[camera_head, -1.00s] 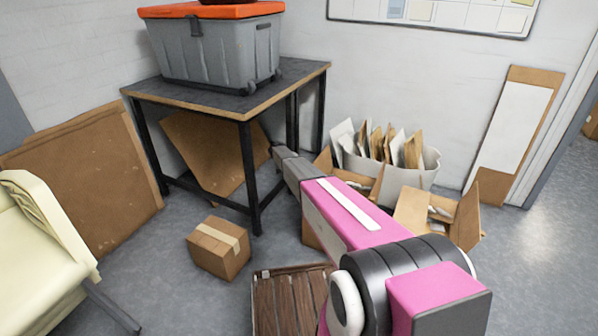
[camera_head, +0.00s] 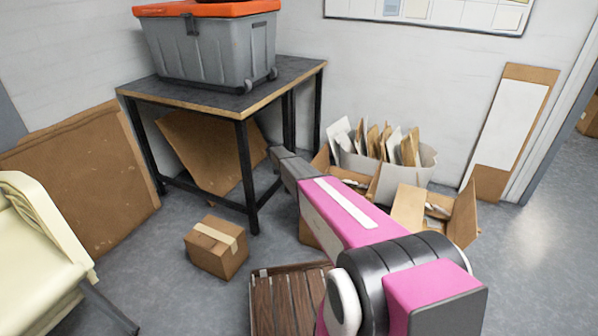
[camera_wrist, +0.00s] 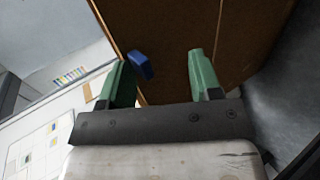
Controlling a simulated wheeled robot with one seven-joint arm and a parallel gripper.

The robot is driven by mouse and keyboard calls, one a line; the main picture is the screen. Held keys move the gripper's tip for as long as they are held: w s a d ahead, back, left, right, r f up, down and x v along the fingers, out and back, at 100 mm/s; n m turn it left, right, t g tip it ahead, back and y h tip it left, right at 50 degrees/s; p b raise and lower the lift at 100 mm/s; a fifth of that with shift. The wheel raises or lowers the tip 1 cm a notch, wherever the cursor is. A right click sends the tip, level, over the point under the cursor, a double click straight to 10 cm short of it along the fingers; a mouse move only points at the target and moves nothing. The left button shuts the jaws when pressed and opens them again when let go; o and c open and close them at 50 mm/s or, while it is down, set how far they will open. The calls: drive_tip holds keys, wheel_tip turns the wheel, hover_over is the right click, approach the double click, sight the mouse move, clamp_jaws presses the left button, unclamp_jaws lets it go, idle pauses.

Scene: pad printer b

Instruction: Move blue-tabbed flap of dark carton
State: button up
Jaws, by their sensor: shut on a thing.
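In the wrist view, a dark brown cardboard panel (camera_wrist: 170,25) of the carton fills the upper middle, with a paler edge on its left. A blue tab (camera_wrist: 141,64) stands out beside the left finger's tip. My gripper (camera_wrist: 160,68) has two green fingers, one on each side of the dark panel, and it is shut on the blue-tabbed flap. The exact contact at the fingertips is hard to see. In the head view my arm hides the gripper, and I cannot make out the blue tab there.
A dark table (camera_head: 290,72) holds a grey bin (camera_head: 205,55) with an orange lid. A small taped box (camera_head: 217,247) and a slatted wooden crate (camera_head: 262,305) are on the floor. Open cartons (camera_head: 462,215) stand by the wall. A pale chair (camera_head: 35,240) is at left; floor is clear at right.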

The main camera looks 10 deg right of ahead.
drive_tip(key=shift+f, duration=0.35)
drive_tip(key=shift+c, duration=0.2)
drive_tip(key=v, duration=1.1)
drive_tip(key=shift+r, duration=0.2)
drive_tip(key=shift+d, duration=0.15)
